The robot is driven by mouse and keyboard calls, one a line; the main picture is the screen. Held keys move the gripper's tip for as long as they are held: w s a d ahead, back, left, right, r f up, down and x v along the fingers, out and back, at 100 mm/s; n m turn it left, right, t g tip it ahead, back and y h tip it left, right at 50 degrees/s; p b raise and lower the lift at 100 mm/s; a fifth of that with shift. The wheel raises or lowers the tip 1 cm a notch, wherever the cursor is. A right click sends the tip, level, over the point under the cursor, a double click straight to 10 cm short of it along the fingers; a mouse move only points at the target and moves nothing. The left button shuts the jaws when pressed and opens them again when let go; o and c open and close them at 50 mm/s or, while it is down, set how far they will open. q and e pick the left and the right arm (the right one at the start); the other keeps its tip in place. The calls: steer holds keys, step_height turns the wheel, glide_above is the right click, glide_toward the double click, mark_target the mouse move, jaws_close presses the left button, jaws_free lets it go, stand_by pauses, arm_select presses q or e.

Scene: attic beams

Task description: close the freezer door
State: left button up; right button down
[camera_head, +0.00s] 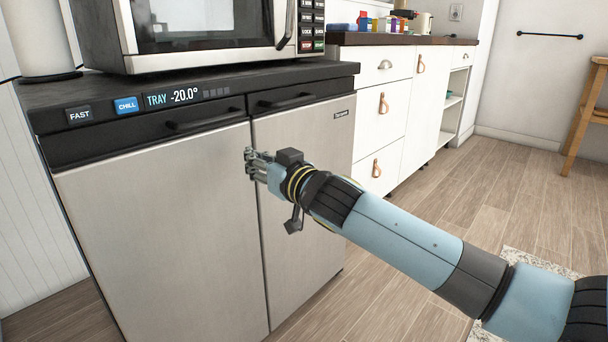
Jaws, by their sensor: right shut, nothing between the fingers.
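The freezer (160,225) is a low grey two-door unit with a dark top and a display reading TRAY -20.0°. Its left door sits flush with the front as far as I can see. The right door (310,210) also looks flush or nearly so; I cannot tell whether a small gap is left. Dark handles run along the top of both doors. My right gripper (249,164) is shut and empty, its fingertips at or very near the seam between the doors. Whether it touches is unclear. My right arm covers part of the right door's edge. My left gripper is not in view.
A microwave (205,25) stands on the freezer's dark top. White cabinets (385,110) with leather pulls stand behind to the right, with small items on their counter. A wooden stool (585,115) is at the far right. Wooden floor (490,180) is open between them.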

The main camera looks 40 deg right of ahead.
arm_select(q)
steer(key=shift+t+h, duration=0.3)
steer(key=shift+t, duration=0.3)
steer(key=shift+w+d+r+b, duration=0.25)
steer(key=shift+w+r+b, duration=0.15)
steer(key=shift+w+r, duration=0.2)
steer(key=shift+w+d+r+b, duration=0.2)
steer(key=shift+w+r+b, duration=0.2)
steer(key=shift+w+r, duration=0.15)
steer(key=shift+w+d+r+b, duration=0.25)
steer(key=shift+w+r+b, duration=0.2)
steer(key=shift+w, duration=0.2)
arm_select(e)
steer(key=s, duration=0.9)
steer(key=shift+s+d, duration=0.2)
steer(key=shift+d, duration=0.25)
